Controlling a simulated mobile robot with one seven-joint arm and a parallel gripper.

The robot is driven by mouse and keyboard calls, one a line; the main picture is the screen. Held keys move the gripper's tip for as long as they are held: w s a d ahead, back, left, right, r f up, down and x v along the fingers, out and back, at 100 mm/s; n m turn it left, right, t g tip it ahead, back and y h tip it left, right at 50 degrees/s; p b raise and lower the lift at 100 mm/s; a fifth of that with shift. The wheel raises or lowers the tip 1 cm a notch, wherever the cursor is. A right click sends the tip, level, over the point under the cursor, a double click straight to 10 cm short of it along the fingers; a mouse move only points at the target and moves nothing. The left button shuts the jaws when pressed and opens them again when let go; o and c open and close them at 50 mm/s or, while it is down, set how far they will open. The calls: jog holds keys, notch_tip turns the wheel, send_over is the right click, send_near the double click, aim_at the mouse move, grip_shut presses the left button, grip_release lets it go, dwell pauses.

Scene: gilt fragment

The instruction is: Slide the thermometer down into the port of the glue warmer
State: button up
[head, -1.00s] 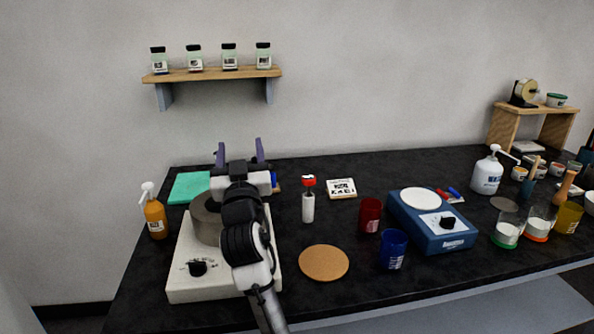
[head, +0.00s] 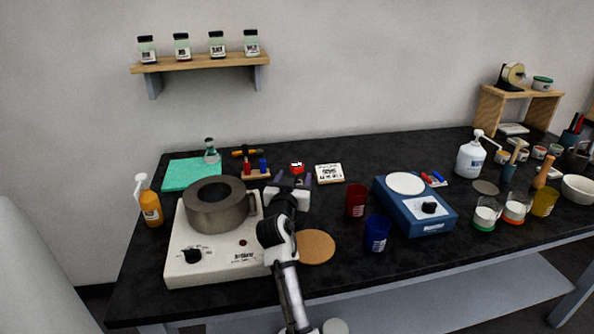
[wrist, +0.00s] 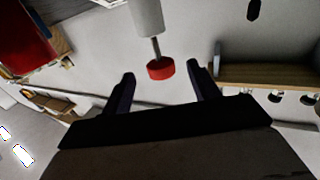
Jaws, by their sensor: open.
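The thermometer (head: 297,167) has a red head and stands at mid-table; its lower part is hidden behind my gripper in the head view. In the wrist view its red head (wrist: 160,68) sits on a thin grey stem that enters a white cylindrical holder (wrist: 147,16). My gripper (head: 293,181) is open, its two dark fingers on either side of the red head in the picture. In the wrist view the gripper (wrist: 160,76) shows nothing clamped; contact cannot be told. The glue warmer (head: 220,250) is a pale box with a grey round pot (head: 222,217) and a small tube (head: 254,203) on the pot's right side.
A cork disc (head: 316,247), a red cup (head: 356,201), a blue cup (head: 376,234) and a blue device (head: 425,215) stand to the right. A small rack (head: 256,175) is behind the warmer. An orange bottle (head: 150,205) is at its left.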

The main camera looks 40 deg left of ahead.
aim_at(296, 173)
jog(key=shift+p+x, duration=0.8)
jog(key=shift+x, duration=1.75)
jog(key=c, duration=1)
